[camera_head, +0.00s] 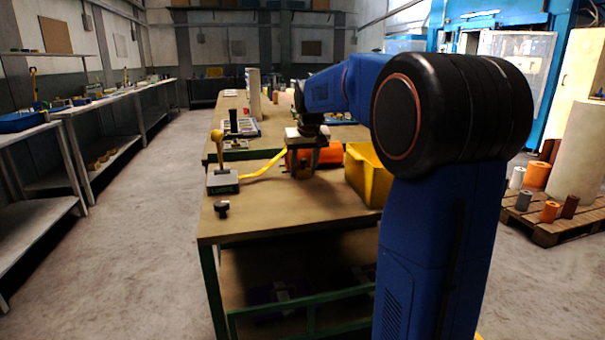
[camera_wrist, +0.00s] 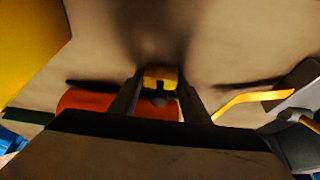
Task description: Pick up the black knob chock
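My gripper (camera_wrist: 161,84) points down over the table, with one finger on each side of a small yellow block with a dark round knob (camera_wrist: 158,99). This looks like the black knob chock. It fills the space between the fingertips, but I cannot tell whether they press on it. In the head view my gripper (camera_head: 303,160) is low over the worktable, beside an orange roll (camera_head: 329,154). The roll also shows in the wrist view (camera_wrist: 84,100). A small dark knob-shaped piece (camera_head: 222,208) stands apart near the table's front left corner.
A yellow bin (camera_head: 369,182) stands right of my gripper. The front of the tabletop (camera_head: 275,215) is mostly clear. Shelves line the left wall.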

